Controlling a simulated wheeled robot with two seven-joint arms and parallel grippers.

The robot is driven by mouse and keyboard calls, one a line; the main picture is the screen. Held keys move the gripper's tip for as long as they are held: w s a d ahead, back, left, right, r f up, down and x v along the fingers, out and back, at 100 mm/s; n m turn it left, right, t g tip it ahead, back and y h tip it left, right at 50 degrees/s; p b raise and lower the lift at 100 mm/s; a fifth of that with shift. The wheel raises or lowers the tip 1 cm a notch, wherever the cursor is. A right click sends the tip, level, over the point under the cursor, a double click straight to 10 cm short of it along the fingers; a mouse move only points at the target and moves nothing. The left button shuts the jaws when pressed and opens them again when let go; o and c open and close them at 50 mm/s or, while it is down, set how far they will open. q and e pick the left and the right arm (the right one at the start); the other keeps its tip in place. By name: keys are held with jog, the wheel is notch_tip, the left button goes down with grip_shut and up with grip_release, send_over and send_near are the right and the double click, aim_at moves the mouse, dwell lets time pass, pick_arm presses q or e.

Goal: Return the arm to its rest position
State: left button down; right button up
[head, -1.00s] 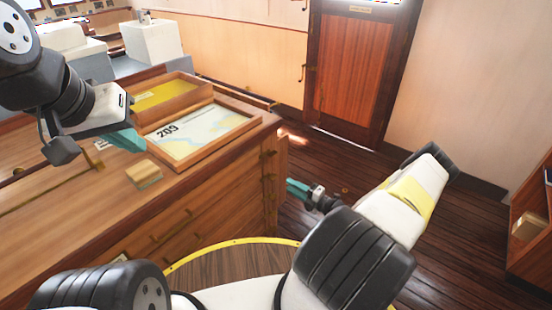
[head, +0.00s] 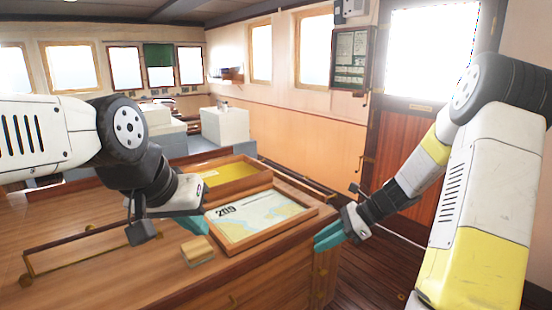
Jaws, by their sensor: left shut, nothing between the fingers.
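My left arm comes in from the left, and my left gripper (head: 196,224) is shut and empty, with its teal fingertips pointing down over the wooden chart table (head: 110,262). It is beside the near left corner of the framed chart marked 209 (head: 262,217). My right gripper (head: 329,237) hangs in front of the table's right end, clear of the chart frame in the picture. Its teal fingers overlap in this view, so their opening is unclear.
A small wooden block (head: 198,252) lies on the table just below my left gripper. A yellow-bottomed tray (head: 222,176) is behind the chart. A brass rail (head: 60,248) runs along the table's left. A wooden door (head: 405,160) stands behind my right arm.

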jog(key=s+d+r+n+t+h, duration=0.1)
jog(key=s+r+n+t+h, duration=0.4)
jog(key=s+r+n, duration=1.3)
jog(key=shift+s+r+n+h, duration=0.4)
jog(key=shift+n+h, duration=0.4)
jog(key=shift+h, duration=0.6)
jog(key=shift+f, duration=0.1)
